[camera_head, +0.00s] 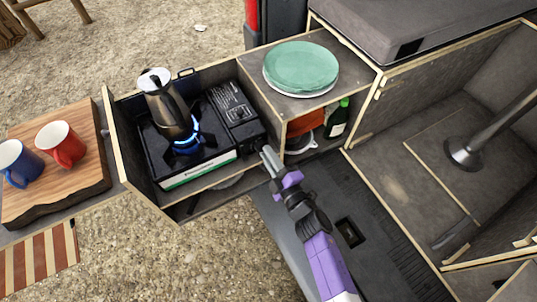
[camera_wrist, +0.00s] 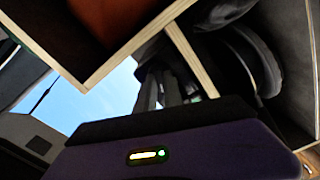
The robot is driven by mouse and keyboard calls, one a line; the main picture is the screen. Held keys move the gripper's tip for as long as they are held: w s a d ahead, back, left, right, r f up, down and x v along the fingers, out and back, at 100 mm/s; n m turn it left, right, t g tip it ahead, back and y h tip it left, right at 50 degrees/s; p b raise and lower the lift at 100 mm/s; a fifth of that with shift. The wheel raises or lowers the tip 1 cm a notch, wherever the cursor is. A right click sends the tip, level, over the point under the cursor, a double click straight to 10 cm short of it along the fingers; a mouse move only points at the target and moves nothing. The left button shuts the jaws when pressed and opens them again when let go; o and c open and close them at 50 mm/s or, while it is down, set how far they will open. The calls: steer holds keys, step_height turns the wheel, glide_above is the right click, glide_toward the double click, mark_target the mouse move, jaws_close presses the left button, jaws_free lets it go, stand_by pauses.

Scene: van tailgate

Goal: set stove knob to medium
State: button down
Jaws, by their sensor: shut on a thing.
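The black camping stove (camera_head: 222,158) sits in a wooden compartment at the left in the head view. My gripper (camera_head: 266,153) is at the right end of the stove's front, where the knob sits. Its jaws are shut on the knob, which the fingertips mostly hide, so its setting cannot be read. In the wrist view the dark fingers (camera_wrist: 165,88) show in the middle; the knob is not clear there.
Red and blue mugs stand on a wooden board (camera_head: 85,185) at the left. A green plate (camera_head: 301,65) lies on the shelf right of the stove. A bottle (camera_head: 338,118) and an orange item (camera_head: 305,122) are below it. A wooden divider (camera_head: 262,118) runs close beside my gripper.

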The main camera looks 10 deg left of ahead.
steer(key=shift+f, duration=0.1)
steer(key=c, duration=1.5)
jaws_free()
steer(key=shift+o, duration=0.2)
steer(key=v, duration=0.8)
steer(key=shift+p, duration=0.35)
steer(key=shift+w+d, duration=0.1)
steer(key=shift+w, duration=0.05)
